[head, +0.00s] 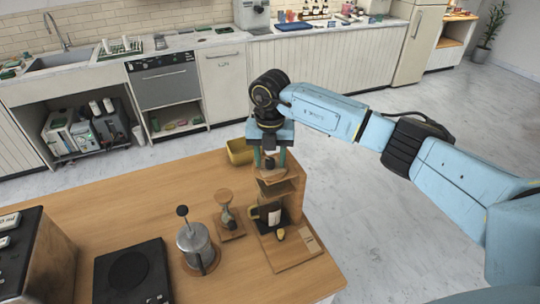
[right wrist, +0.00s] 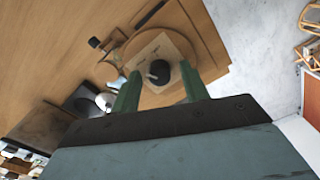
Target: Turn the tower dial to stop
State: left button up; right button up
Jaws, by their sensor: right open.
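The wooden tower (head: 283,188) stands near the right end of the wooden counter, with a dark mug (head: 270,213) low in it. My right gripper (head: 268,160) points down over the tower's top, its two green fingers apart. In the right wrist view, a dark round knob (right wrist: 158,72), which looks like the tower dial, shows between the open fingertips (right wrist: 161,76), over a pale square patch on a round wooden top. I cannot tell whether the fingers touch it. Any marking for stop is too small to read. My left gripper is not in view.
A yellow container (head: 239,152) stands just left of the tower. A wooden hourglass-like stand (head: 227,213), a metal French press (head: 196,247) and a black scale or hot plate (head: 132,274) stand left on the counter (head: 110,212). The floor beyond the counter's right edge is clear.

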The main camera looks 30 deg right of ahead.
grip_shut()
dwell(0.4)
jog(key=n+b, duration=0.4)
jog(key=n, duration=0.1)
jog(key=shift+f+n, duration=0.15)
jog(key=shift+n, duration=0.15)
jog(key=n+b, duration=0.2)
jog(key=n, duration=0.1)
jog(key=shift+n+b, duration=0.6)
jog(key=shift+n, duration=1)
